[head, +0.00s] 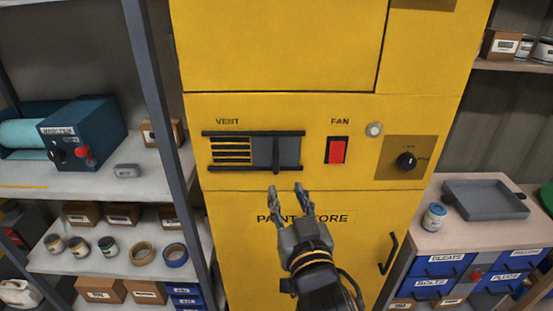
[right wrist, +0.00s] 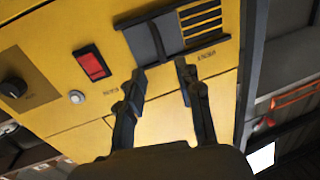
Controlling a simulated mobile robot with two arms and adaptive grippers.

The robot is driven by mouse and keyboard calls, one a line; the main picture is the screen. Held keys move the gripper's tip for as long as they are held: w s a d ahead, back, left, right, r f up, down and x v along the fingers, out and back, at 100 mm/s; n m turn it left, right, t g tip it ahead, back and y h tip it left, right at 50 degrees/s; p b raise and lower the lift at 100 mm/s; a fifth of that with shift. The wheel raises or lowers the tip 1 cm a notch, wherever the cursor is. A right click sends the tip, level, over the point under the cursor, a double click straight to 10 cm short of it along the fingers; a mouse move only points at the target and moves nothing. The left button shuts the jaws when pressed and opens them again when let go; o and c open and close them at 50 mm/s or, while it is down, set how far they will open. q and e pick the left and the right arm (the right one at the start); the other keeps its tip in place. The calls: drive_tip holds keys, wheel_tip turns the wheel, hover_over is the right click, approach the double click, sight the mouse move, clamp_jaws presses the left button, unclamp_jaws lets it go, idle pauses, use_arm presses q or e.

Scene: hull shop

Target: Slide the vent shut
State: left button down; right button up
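The vent (head: 231,151) is on the front of the yellow paint store cabinet (head: 230,240), under the label VENT. Its grey sliding plate (head: 290,152) sits between two dark rails at the right half, and several dark slots show uncovered at the left. A dark upright handle (head: 276,155) stands out from the plate. My right gripper (head: 286,190) is open and empty, just below the handle in the head view. In the right wrist view the vent appears turned over, and the handle (right wrist: 158,42) is beyond the open fingertips (right wrist: 161,72). My left gripper is not in view.
A red fan switch (head: 337,150), a small round light (head: 374,129) and a black knob (head: 406,161) are right of the vent. A cabinet door handle (head: 388,254) sticks out lower right. Loaded shelves (head: 60,180) stand left; a grey tray (head: 485,200) lies right.

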sight(277, 164)
drive_tip(key=w, duration=0.3)
drive_tip(key=w+a+p, duration=0.1)
drive_tip(key=w, duration=0.3)
drive_tip(key=w+a+p, duration=0.1)
drive_tip(key=w, duration=0.3)
drive_tip(key=shift+w+a, duration=0.1)
drive_tip(key=shift+w, duration=0.1)
drive_tip(key=shift+c, duration=0.2)
clamp_jaws()
